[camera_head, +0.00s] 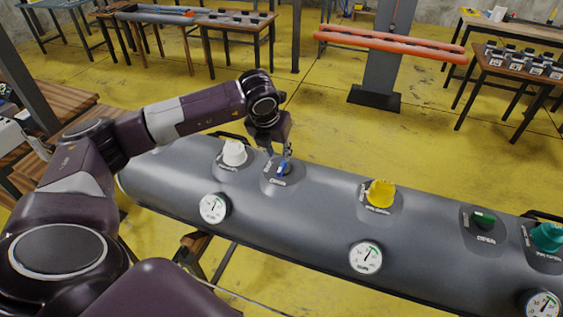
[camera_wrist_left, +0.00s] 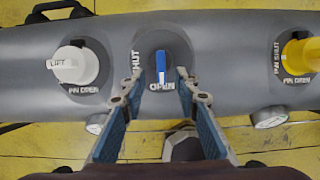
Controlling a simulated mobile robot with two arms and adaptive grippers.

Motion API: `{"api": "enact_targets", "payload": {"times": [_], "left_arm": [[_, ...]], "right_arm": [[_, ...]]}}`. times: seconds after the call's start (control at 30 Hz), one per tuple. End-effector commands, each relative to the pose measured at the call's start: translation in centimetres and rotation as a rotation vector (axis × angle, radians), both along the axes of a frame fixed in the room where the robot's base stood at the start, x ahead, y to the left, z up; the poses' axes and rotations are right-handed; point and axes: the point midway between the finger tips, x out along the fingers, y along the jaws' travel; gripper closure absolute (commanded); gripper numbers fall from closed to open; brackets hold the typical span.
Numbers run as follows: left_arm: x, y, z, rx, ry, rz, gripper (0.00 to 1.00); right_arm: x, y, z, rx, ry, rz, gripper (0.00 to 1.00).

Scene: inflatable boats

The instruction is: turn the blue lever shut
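The blue lever (camera_head: 283,168) sits on a round dark patch on top of the grey inflatable tube (camera_head: 320,200). In the left wrist view the blue lever (camera_wrist_left: 161,68) points down at the word OPEN, and SHUT is printed to its left. My left gripper (camera_head: 284,153) is over the lever, pointing down. In the left wrist view the left gripper (camera_wrist_left: 160,80) is open, one finger on each side of the lever's OPEN end. A gap shows between the lever and each finger; contact is not visible. My right gripper is not in view.
A white valve cap (camera_head: 234,152) stands just left of the lever, and a yellow cap (camera_head: 380,193) is to its right. A green lever (camera_head: 484,219) and a teal cap (camera_head: 547,237) are farther right. Round gauges (camera_head: 214,207) line the tube's near side.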

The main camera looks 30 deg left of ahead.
Motion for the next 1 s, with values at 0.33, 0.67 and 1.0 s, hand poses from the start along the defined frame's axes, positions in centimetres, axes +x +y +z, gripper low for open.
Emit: {"api": "enact_targets", "payload": {"times": [0.33, 0.67, 1.0], "left_arm": [[1.7, 0.5, -4.3, 0.003, 0.007, 0.002, 0.71], [2.8, 0.7, -7.0, 0.002, 0.003, -0.001, 0.71], [2.8, 0.7, -7.1, 0.001, 0.002, -0.001, 0.83]], "right_arm": [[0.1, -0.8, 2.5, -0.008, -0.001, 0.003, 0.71], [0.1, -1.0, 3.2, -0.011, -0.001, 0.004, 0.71], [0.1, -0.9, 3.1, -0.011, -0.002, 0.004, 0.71]]}}
